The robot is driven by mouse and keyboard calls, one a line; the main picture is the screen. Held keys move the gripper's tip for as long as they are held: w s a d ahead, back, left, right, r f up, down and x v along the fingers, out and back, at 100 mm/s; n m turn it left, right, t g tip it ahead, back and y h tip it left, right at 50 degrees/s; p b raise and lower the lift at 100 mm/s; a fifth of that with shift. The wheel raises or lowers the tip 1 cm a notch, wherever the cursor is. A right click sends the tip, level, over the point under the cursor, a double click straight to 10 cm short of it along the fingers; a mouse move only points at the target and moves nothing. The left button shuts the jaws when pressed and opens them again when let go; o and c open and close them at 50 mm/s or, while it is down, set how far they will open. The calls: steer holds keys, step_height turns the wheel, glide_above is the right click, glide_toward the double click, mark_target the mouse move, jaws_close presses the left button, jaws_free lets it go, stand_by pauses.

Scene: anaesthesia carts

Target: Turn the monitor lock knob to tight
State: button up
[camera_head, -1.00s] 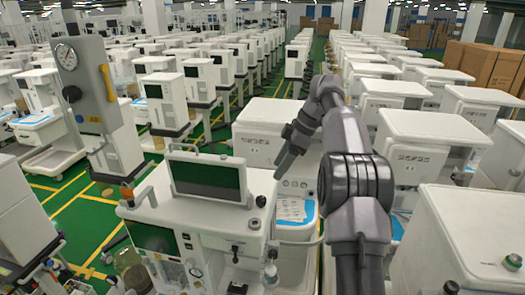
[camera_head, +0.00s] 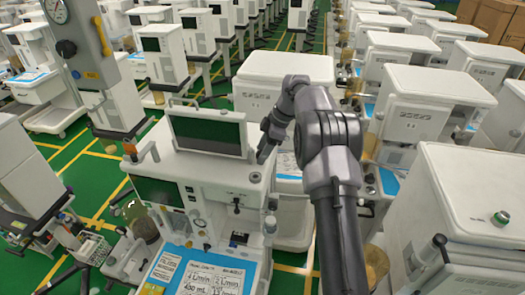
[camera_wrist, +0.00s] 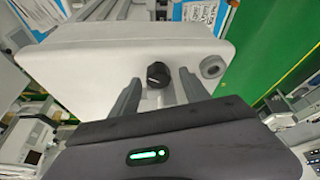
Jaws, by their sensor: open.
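The monitor lock knob (camera_wrist: 158,75) is a small black knob with a pale pointer line, on the white cart top. In the wrist view it sits between the fingertips of my gripper (camera_wrist: 159,78), with a gap on each side. The fingers are open and hold nothing. In the head view my gripper (camera_head: 263,152) points down at the cart top, just right of the monitor (camera_head: 209,133). There the knob is largely hidden by the fingers. I cannot tell whether the fingertips reach down around it.
A grey round fitting (camera_wrist: 212,66) stands on the cart top beside the knob; it also shows in the head view (camera_head: 255,177). The cart (camera_head: 210,170) has a blue sheet-covered work surface (camera_head: 205,270) at its front. Other white carts (camera_head: 425,100) stand close on the right.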

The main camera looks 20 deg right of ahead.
steer(key=shift+f, duration=0.2)
jaws_close()
steer(key=f+m+b, duration=0.1)
steer(key=b, duration=0.3)
steer(key=shift+m+t, duration=0.3)
steer(key=m+b, duration=0.2)
steer(key=b, duration=0.1)
steer(key=shift+a+r+t+h, duration=0.1)
steer(key=shift+r+t+h, duration=0.1)
steer(key=shift+t+h, duration=0.15)
steer(key=shift+r+m+h, duration=0.25)
steer(key=shift+m, duration=0.25)
jaws_free()
steer(key=shift+r, duration=0.1)
steer(key=p+v, duration=0.1)
steer(key=v, duration=1.6)
steer(key=shift+r, duration=0.2)
